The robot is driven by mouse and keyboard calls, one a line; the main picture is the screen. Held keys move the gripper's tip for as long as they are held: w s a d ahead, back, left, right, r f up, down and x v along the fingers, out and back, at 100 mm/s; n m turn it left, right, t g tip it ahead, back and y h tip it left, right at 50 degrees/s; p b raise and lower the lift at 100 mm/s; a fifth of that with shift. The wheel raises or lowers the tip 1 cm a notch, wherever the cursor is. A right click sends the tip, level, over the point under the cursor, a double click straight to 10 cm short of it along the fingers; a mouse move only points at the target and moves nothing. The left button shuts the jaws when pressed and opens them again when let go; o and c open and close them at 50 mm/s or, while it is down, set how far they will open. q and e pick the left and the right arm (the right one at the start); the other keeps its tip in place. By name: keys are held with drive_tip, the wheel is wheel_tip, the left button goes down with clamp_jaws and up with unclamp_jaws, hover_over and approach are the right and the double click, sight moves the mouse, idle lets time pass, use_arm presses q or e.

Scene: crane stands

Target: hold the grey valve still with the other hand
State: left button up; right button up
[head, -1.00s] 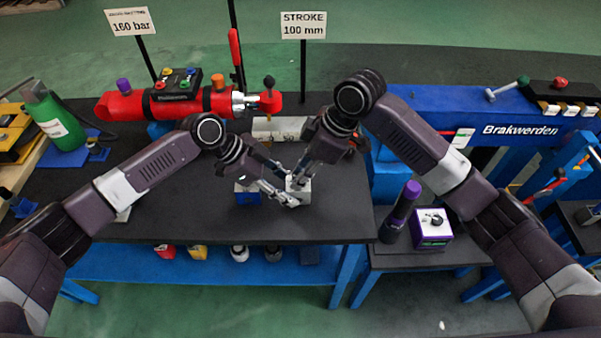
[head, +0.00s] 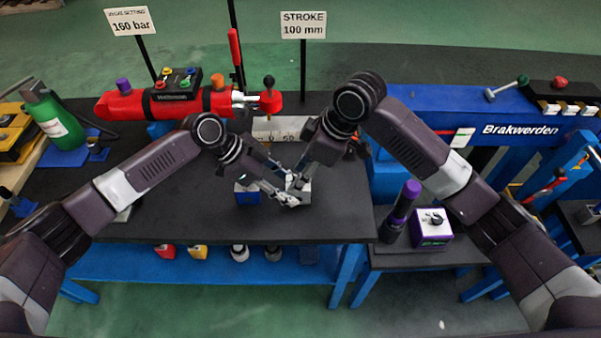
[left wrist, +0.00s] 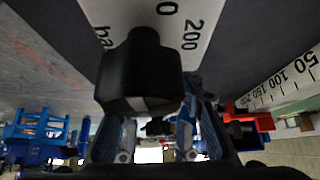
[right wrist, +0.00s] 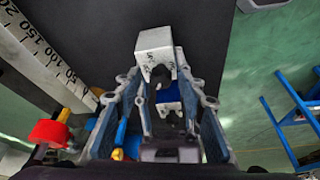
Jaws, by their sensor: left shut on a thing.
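The grey valve (head: 303,190) is a small light grey block on the black bench top, partly covered by both grippers. In the right wrist view the valve (right wrist: 154,42) shows a pale face with small dark marks and a black part in front. My left gripper (head: 291,201) is shut on the valve at its front. In the left wrist view a dark, shadowed block with a rounded top stands at its fingers (left wrist: 155,140). My right gripper (head: 297,180) is above the valve; its fingers (right wrist: 160,85) stand apart on either side of the black part.
A red cylinder (head: 130,105) lies behind, with signs on posts. A white scale strip (head: 276,128) lies behind the grippers. A purple bottle (head: 402,202) and a purple-white box (head: 431,230) stand on the lower right table.

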drive_tip(key=v, duration=1.2)
use_arm(q)
drive_tip(key=o, duration=1.5)
drive_tip(key=shift+c, duration=0.2)
